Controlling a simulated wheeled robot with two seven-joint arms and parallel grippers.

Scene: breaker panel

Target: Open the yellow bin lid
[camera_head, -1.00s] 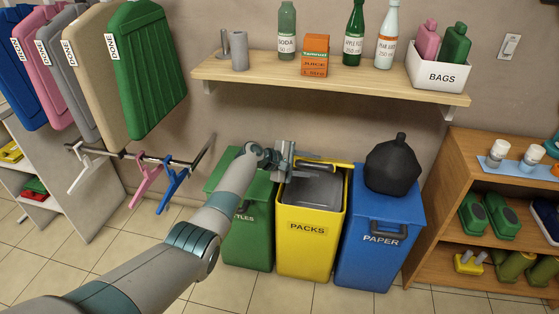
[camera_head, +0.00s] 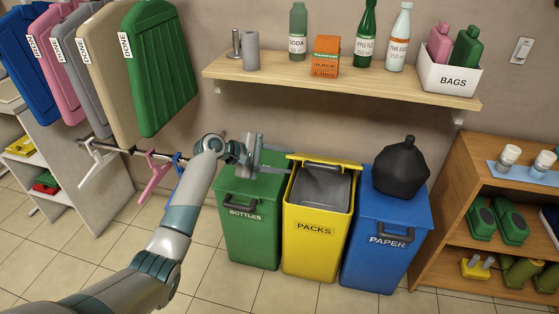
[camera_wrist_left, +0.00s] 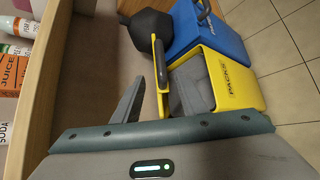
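The yellow bin (camera_head: 312,250), labelled PACKS, stands between the green and blue bins. Its yellow lid (camera_head: 325,160) is raised at the back, and the grey inside shows in front of it. The lid also shows edge-on in the left wrist view (camera_wrist_left: 161,78). My right gripper is out of view.
The green BOTTLES bin (camera_head: 248,235) has its lid down. A black bag (camera_head: 400,168) sits on the blue PAPER bin (camera_head: 378,255). A wooden shelf (camera_head: 340,87) with bottles hangs above. Clothes hangers (camera_head: 95,165) hang at the left, a wooden rack (camera_head: 450,190) stands right.

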